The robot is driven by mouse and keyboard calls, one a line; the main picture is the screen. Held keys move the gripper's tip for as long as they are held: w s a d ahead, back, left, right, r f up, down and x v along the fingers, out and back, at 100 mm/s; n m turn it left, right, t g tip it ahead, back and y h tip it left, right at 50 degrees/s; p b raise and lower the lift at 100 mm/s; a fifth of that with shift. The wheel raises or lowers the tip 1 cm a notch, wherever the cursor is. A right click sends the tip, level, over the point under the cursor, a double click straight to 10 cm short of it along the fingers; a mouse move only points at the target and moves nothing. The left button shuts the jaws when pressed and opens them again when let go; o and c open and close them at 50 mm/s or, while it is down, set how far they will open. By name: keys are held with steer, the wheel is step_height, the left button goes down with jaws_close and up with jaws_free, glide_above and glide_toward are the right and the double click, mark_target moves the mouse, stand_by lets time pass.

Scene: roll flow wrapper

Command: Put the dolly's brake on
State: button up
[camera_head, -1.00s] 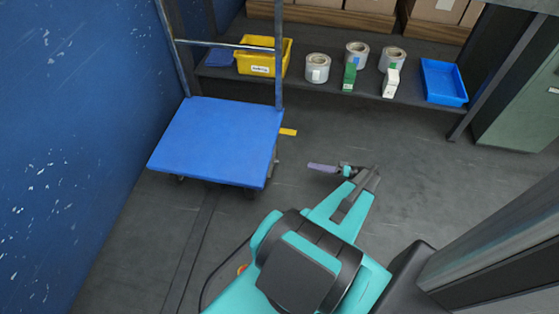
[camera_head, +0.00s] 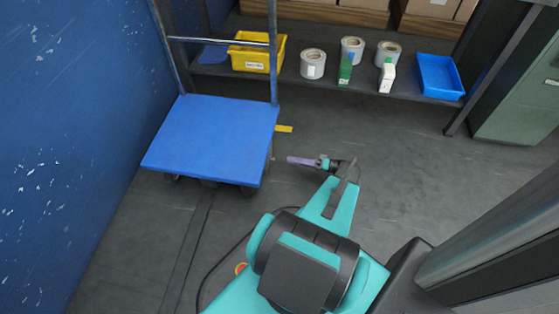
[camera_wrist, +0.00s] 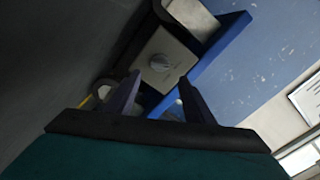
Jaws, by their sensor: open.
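The dolly (camera_head: 212,138) has a flat blue deck and a grey tube handle, and stands beside the blue wall. A yellow tab (camera_head: 284,129) sticks out at its right side, near the back corner; I cannot tell for sure that it is the brake pedal. My gripper (camera_head: 291,160) is open and empty, low to the right of the dolly, pointing at it, with a gap between. In the wrist view, the purple fingers (camera_wrist: 158,95) are apart.
A low dark shelf (camera_head: 320,87) at the back holds a yellow bin (camera_head: 257,56), several label rolls, small boxes and a blue tray (camera_head: 440,77). The scratched blue wall (camera_head: 75,110) bounds the left. A green cabinet (camera_head: 515,100) stands right. Floor between is clear.

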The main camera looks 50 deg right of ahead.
mark_target(273, 159)
steer(key=b+x, duration=0.1)
steer(key=x, duration=0.5)
steer(key=shift+w+b, duration=0.25)
steer(key=shift+b, duration=0.1)
steer(key=shift+a, duration=0.15)
steer(key=c, duration=1)
steer(key=shift+c, duration=0.2)
